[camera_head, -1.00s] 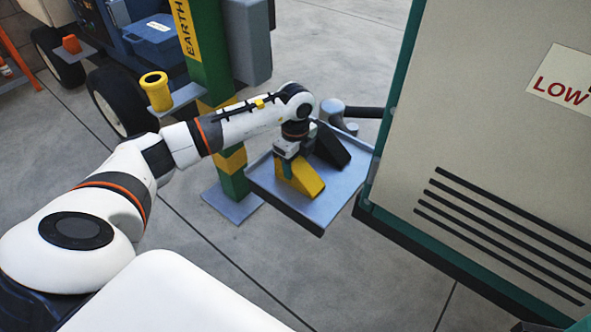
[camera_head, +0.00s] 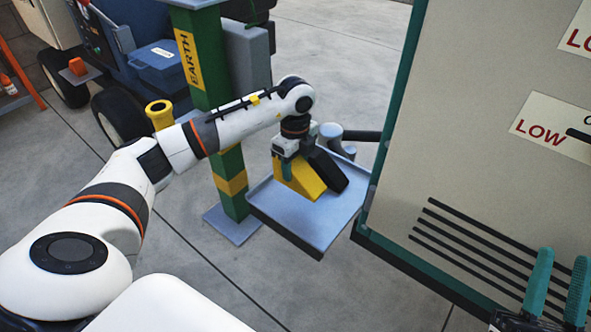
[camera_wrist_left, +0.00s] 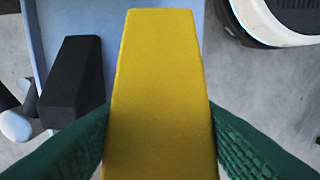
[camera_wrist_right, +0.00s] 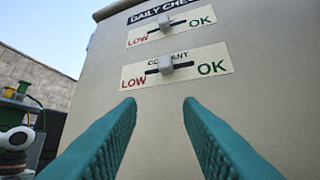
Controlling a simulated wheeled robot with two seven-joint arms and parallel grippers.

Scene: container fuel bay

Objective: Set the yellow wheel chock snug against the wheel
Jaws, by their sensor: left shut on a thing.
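The yellow wheel chock (camera_head: 302,180) is a wedge over the blue-grey shelf (camera_head: 285,215). My left gripper (camera_head: 287,168) is shut on it; in the left wrist view the yellow chock (camera_wrist_left: 160,95) fills the space between the green fingers. I cannot tell for sure whether its underside still touches the shelf. A black wedge (camera_head: 328,170) lies beside it, also seen in the left wrist view (camera_wrist_left: 75,80). A dark wheel (camera_head: 122,118) is on the blue vehicle at the left. My right gripper (camera_head: 555,290) is open and empty, facing the cabinet panel.
The beige cabinet (camera_head: 470,120) with a teal edge stands at the right, with LOW/OK sliders (camera_wrist_right: 175,67) before my right gripper. A green post (camera_head: 232,170) stands between the shelf and the wheel. A yellow cup-like piece (camera_head: 160,113) is near the wheel.

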